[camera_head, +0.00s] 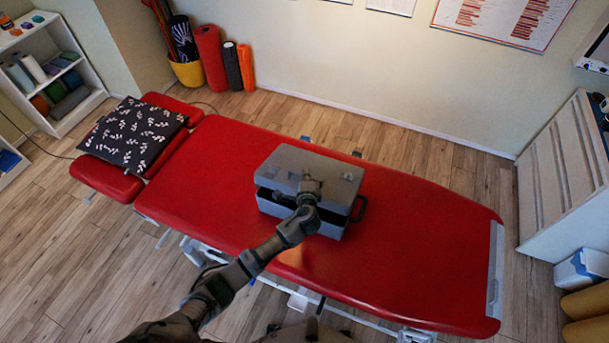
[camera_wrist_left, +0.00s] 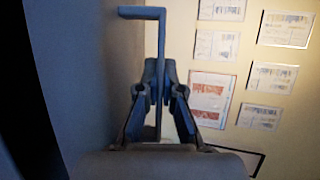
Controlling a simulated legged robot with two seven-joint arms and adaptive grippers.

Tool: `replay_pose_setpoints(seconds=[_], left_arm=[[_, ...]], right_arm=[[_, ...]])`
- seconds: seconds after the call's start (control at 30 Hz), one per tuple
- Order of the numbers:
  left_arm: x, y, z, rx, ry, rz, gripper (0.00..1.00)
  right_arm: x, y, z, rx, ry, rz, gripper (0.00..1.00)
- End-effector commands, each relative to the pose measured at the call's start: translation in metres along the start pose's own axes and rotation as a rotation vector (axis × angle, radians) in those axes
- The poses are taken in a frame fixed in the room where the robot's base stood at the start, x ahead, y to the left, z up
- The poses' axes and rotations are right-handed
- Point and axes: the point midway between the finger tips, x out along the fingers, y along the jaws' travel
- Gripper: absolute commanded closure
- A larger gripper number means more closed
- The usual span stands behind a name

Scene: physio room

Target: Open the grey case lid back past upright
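The grey case (camera_head: 283,208) stands on the red treatment couch. Its grey lid (camera_head: 290,160) is raised a little at the front, with a dark gap between it and the base. My left gripper (camera_head: 309,187) is at the lid's front edge, and its fingers are hard to make out there. In the left wrist view my left gripper (camera_wrist_left: 159,85) has its fingers close together on a thin, bent grey bar (camera_wrist_left: 160,40), which seems to be part of the lid. A dark grey surface fills that view's left side. My right gripper is not in view.
The red couch (camera_head: 215,165) has bare room on both sides of the case. A dark handle (camera_head: 360,208) sticks out at the case's right. A patterned cushion (camera_head: 133,133) lies at the couch's left end. The wall (camera_head: 330,60) is beyond the couch.

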Motion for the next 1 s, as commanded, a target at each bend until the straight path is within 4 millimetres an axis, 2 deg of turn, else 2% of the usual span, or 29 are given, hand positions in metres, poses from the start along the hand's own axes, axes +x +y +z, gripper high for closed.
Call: replay_pose_setpoints(seconds=[0.03,0.1,0.43,0.63,1.0], left_arm=[[0.0,-0.014,-0.001,0.006,0.0,0.018,1.0],[0.003,-0.022,-0.002,0.019,0.0,0.051,1.0],[0.021,-0.054,-0.01,0.041,0.001,0.096,1.0],[0.028,-0.061,-0.012,0.064,0.001,0.148,1.0],[0.03,-0.062,-0.014,0.071,0.002,0.167,1.0]], right_arm=[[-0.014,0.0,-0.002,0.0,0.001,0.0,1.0],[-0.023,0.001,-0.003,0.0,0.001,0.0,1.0],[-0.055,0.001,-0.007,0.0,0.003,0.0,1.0],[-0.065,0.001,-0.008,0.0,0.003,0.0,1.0],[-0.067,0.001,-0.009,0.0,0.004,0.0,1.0]])
